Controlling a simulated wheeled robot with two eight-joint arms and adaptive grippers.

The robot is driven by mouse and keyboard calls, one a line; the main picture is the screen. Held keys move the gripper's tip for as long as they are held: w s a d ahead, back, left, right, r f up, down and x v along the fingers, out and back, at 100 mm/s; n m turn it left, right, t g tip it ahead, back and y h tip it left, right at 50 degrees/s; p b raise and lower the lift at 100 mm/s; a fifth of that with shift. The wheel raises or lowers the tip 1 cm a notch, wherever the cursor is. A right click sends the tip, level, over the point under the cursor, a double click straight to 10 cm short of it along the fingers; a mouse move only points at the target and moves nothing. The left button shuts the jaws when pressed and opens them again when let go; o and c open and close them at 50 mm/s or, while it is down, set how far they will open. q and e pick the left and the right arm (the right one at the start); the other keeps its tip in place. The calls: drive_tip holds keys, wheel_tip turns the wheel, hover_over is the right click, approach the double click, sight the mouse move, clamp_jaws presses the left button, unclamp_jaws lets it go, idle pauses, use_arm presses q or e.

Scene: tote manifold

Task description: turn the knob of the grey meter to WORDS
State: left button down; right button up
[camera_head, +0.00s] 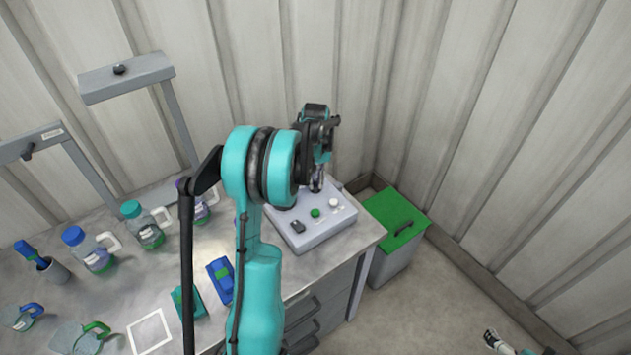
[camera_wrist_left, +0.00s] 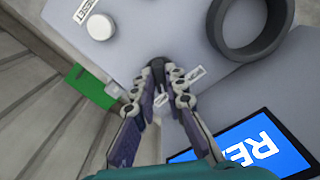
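The grey meter (camera_head: 325,228) lies on the bench top. Its pale face fills much of the left wrist view (camera_wrist_left: 140,45). My left gripper (camera_head: 317,187) is over the meter's back part, pointing down. In the left wrist view its fingertips (camera_wrist_left: 166,74) are close together near small white labels (camera_wrist_left: 195,74). A blue screen (camera_wrist_left: 255,145) showing "RE" is partly covered. My right gripper (camera_head: 494,340) is low at the bottom right, far from the meter; its fingers are too small to read.
A dark ring (camera_wrist_left: 250,25) is close to my left fingers. A green-lidded bin (camera_head: 385,207) stands right of the bench. Bottles (camera_head: 146,226) and tools crowd the left.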

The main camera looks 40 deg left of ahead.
idle(0.4)
use_arm(q)
drive_tip(key=n, duration=0.5)
drive_tip(key=shift+w+n, duration=0.1)
drive_tip(key=shift+n, duration=0.3)
drive_tip(key=n, duration=0.5)
drive_tip(key=shift+n, duration=0.7)
drive_tip(key=c, duration=1.6)
unclamp_jaws()
drive_tip(key=shift+o, duration=0.2)
